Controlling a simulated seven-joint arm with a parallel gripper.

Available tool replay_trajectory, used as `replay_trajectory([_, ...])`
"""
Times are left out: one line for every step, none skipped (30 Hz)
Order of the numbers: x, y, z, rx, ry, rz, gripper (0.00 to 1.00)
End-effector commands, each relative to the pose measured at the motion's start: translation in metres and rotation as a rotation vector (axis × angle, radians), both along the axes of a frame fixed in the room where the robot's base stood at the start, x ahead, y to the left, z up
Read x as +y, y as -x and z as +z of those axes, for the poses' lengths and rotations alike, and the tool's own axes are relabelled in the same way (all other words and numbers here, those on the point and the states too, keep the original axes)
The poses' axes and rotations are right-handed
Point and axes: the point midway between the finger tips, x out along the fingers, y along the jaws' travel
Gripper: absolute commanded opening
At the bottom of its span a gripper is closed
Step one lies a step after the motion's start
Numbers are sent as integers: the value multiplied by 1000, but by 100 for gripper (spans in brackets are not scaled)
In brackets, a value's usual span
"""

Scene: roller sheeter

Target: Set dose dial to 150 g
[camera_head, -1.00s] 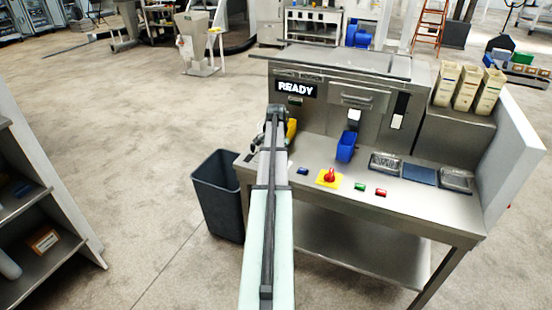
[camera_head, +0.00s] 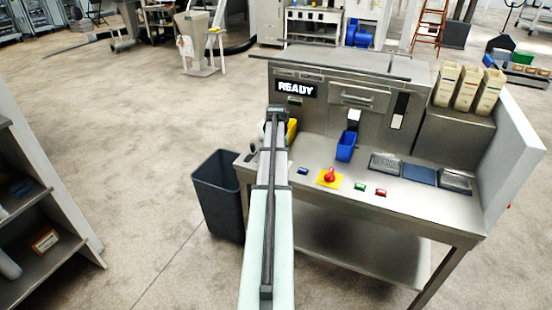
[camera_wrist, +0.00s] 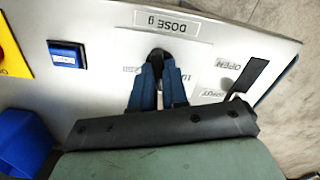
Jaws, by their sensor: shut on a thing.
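The dose dial (camera_wrist: 158,53) is a dark knob on the steel panel, next to an upside-down "DOSE g" label (camera_wrist: 172,24) in the wrist view. The blue fingers of my gripper (camera_wrist: 159,76) are shut on the dial and cover most of it. Parts of the printed scale show beside the fingers, but the dial's setting cannot be read. In the head view my arm hides the dial and the gripper's fingertips. The sheeter's display (camera_head: 296,89) reads "READY".
A blue button (camera_wrist: 67,55) is on the other side. A red knob on a yellow plate (camera_head: 329,176), green (camera_head: 360,186) and red buttons (camera_head: 381,193) and a blue scoop-like container (camera_head: 346,147) are farther right.

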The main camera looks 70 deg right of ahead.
Motion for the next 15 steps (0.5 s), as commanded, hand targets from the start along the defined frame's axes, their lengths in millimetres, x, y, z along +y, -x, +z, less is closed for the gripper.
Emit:
replay_trajectory([0, 0, 0, 0, 0, 11, 0])
replay_trajectory([0, 0, 0, 0, 0, 18, 0])
replay_trajectory([0, 0, 0, 0, 0, 24, 0])
replay_trajectory([0, 0, 0, 0, 0, 28, 0])
replay_trajectory([0, 0, 0, 0, 0, 31, 0])
replay_trajectory([0, 0, 0, 0, 0, 34, 0])
replay_trajectory([0, 0, 0, 0, 0, 36, 0])
replay_trajectory([0, 0, 0, 0, 0, 37, 0])
replay_trajectory([0, 0, 0, 0, 0, 38, 0])
replay_trajectory([0, 0, 0, 0, 0, 38, 0])
replay_trajectory([0, 0, 0, 0, 0, 38, 0])
replay_trajectory([0, 0, 0, 0, 0, 38, 0])
replay_trajectory([0, 0, 0, 0, 0, 38, 0])
replay_trajectory([0, 0, 0, 0, 0, 38, 0])
replay_trajectory([0, 0, 0, 0, 0, 37, 0])
